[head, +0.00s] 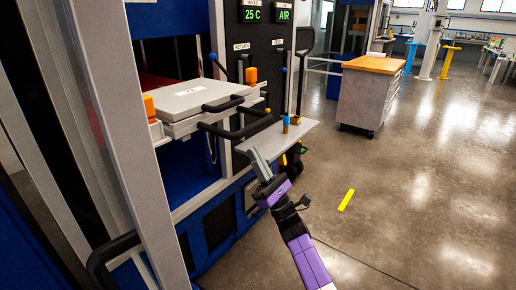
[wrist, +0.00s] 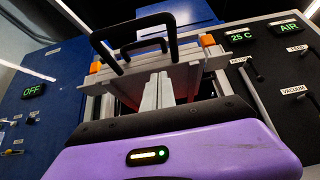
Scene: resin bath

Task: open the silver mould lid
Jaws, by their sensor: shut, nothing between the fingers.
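The silver mould lid (head: 187,101) lies flat and closed on the mould body (head: 188,124), in the opening of the blue machine at left. A short black handle (head: 222,103) sticks out at the lid's front edge. A larger black handle (head: 238,130) juts out just below it. In the wrist view, two black handle loops (wrist: 122,67) rise in front of the grey mould. My gripper (head: 252,152) is shut and empty, below and in front of the handles, apart from them. Its closed fingers show in the wrist view (wrist: 158,82), overlapping the mould.
Orange blocks (head: 249,76) flank the mould. A grey shelf (head: 282,134) with a small blue-and-brass part juts out beside it. A grey upright post (head: 122,130) stands at left. A wood-topped cabinet (head: 370,90) stands farther back.

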